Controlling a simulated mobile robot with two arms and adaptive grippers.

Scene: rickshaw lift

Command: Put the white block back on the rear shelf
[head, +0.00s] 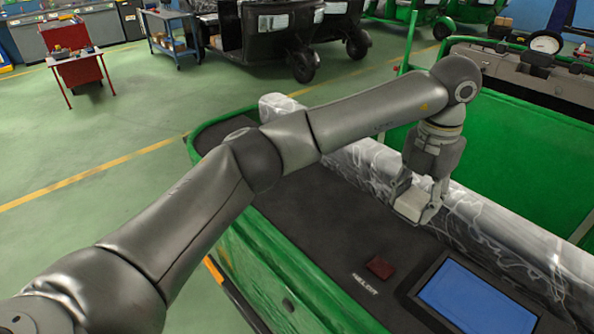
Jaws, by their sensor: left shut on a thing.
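My left gripper (420,199) points down at the right of the head view, over the plastic-wrapped long bar. It is shut on the white block (410,206), a pale piece at its fingertips. The fingers partly hide the block, and I cannot tell whether it touches the surface below. A dark flat shelf (310,215) inside the green rickshaw body spreads to the left and front of the gripper. I cannot tell for sure whether this is the rear shelf. My right gripper is not in view.
On the dark shelf lie a small dark red block (380,267) and a tablet with a blue screen (476,299). The wrapped bar (500,232) runs along its far side. A green rim (268,270) edges it. The shelf's left part is bare.

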